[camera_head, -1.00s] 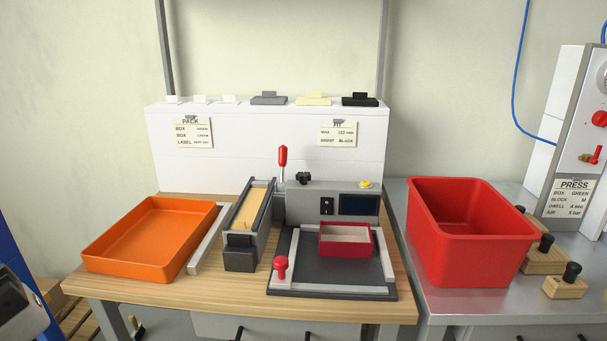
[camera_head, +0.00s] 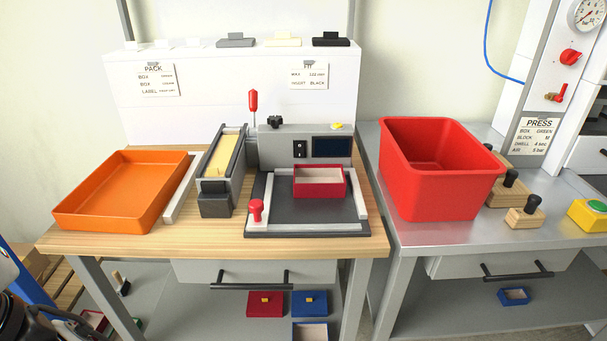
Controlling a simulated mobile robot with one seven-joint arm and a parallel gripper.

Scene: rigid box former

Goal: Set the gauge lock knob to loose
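The grey box-forming machine (camera_head: 270,150) stands on the wooden table. A black lobed knob (camera_head: 275,122) sits on top of it at the left, beside an upright lever with a red handle (camera_head: 253,101). A red round-topped knob (camera_head: 256,209) stands at the front left of the machine's dark bed, on the pale guide frame. No label tells which knob is the gauge lock, and its setting is too small to read. A red-walled box (camera_head: 318,182) sits inside the guide frame. My gripper is not recognisable; only a dark part of my arm shows at the lower left edge.
An orange tray (camera_head: 120,222) and a grey trough with cream sheets (camera_head: 222,158) stand left of the machine. A red bin (camera_head: 440,190) stands on the metal bench at right.

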